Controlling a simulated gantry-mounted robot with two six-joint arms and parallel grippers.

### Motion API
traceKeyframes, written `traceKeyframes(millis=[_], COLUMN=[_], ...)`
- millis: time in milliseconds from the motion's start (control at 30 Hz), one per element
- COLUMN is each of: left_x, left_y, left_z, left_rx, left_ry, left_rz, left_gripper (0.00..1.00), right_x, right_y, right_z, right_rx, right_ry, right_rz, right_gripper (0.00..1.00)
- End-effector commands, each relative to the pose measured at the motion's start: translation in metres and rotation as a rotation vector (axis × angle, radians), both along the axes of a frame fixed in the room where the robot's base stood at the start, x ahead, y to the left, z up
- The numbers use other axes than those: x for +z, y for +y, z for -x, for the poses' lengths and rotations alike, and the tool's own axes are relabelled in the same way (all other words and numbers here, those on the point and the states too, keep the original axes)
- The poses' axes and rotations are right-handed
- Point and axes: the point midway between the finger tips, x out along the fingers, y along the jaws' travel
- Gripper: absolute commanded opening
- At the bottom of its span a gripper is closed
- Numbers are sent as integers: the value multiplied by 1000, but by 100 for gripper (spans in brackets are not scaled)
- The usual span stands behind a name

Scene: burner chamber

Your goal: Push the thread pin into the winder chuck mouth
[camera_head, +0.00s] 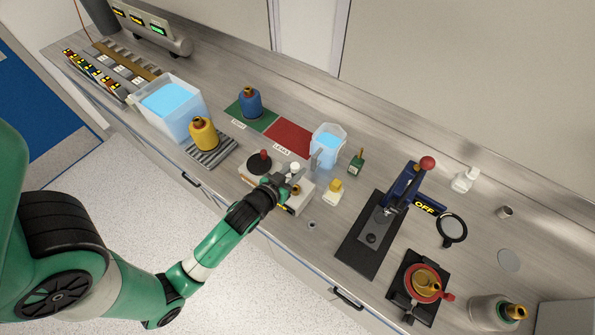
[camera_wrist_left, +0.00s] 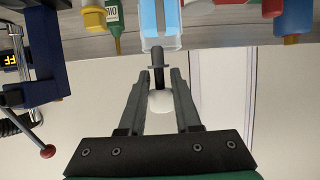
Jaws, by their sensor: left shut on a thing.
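My left gripper (camera_head: 284,184) is over the white winder box, which has a black disc (camera_head: 259,164) with a red knob on its top. In the left wrist view the left gripper (camera_wrist_left: 157,75) is shut on a slim dark pin with a small collar (camera_wrist_left: 157,62), which I take as the thread pin. A rounded white part (camera_wrist_left: 160,101) shows between the fingers. The gripper hides much of the winder's right side in the head view. I cannot make out the chuck mouth or whether the pin touches it. My right gripper is in neither view.
A clear container of blue liquid (camera_head: 328,140), a green bottle (camera_head: 356,161) and a small yellow-capped bottle (camera_head: 334,191) stand right of the winder. A yellow bottle (camera_head: 203,135) stands on a grey rack to the left. A press with a red knob (camera_head: 427,163) stands further right.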

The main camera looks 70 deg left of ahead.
Motion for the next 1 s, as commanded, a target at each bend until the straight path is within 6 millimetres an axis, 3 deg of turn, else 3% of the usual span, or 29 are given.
traceKeyframes(millis=[600,1000], left_x=[-55,-58], left_y=[0,0], left_z=[0,0], left_rx=[6,5], left_ry=[0,-1], left_rz=[0,-1], left_gripper=[0,0], right_x=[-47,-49], right_y=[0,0], right_z=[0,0], right_rx=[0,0], right_ry=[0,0], right_rz=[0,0], right_gripper=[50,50])
